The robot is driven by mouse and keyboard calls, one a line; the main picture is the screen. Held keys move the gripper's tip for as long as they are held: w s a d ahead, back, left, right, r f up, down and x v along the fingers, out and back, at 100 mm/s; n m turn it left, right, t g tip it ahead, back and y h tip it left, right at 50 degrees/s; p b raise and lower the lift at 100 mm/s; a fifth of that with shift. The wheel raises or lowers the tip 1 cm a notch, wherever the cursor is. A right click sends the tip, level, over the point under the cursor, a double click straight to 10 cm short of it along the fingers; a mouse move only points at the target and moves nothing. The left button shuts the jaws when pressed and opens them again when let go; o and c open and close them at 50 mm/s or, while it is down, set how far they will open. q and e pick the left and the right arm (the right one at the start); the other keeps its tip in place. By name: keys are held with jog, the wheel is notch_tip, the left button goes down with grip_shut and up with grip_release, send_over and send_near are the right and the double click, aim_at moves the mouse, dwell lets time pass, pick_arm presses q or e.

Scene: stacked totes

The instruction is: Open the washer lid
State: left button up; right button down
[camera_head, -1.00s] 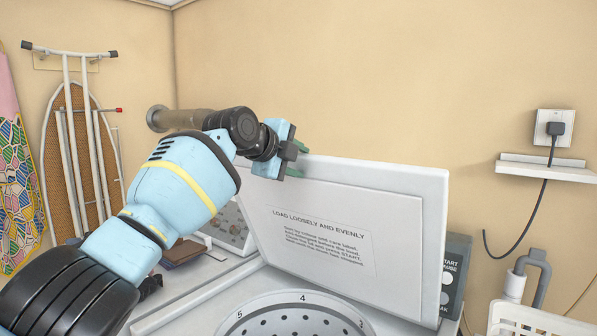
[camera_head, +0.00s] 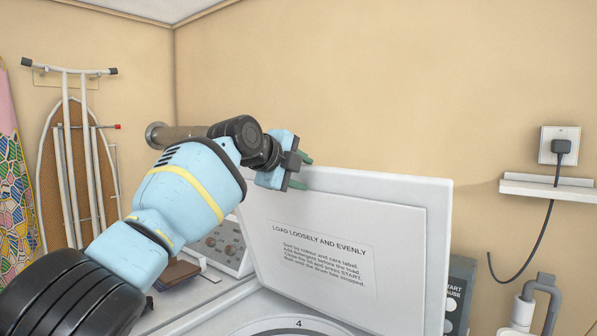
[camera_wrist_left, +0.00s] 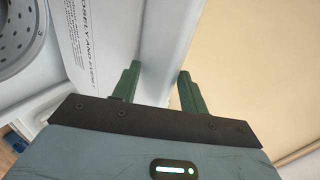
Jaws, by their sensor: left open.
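The white washer lid (camera_head: 395,245) stands raised, nearly upright, with its printed inner face toward me in the head view. Below it a bit of the round drum opening (camera_head: 297,324) shows; the drum also shows in the left wrist view (camera_wrist_left: 22,38). My left gripper (camera_head: 303,172) is at the lid's upper left corner. In the left wrist view its two green fingers (camera_wrist_left: 157,88) are apart, with the lid's edge (camera_wrist_left: 165,40) running just beyond and between them. I cannot tell whether a finger touches the lid. My right gripper is not in view.
A wall shelf (camera_head: 548,187) and a plugged-in cord (camera_head: 561,146) are at the right. A grey control box (camera_head: 459,290) stands behind the lid. An ironing board (camera_head: 72,165) hangs at the left. The wall above the lid is bare.

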pick_arm(q)
jog(key=shift+w+d+f, duration=0.15)
jog(key=shift+d+f, duration=0.15)
jog(key=shift+f, duration=0.3)
jog(key=shift+a+r, duration=0.1)
jog(key=shift+a, duration=0.05)
jog(key=shift+s+a+r, duration=0.55)
jog(key=shift+s+r, duration=0.15)
jog(key=shift+p+v, duration=0.3)
jog(key=shift+v, duration=2.65)
jog(key=shift+s+d+f, duration=0.1)
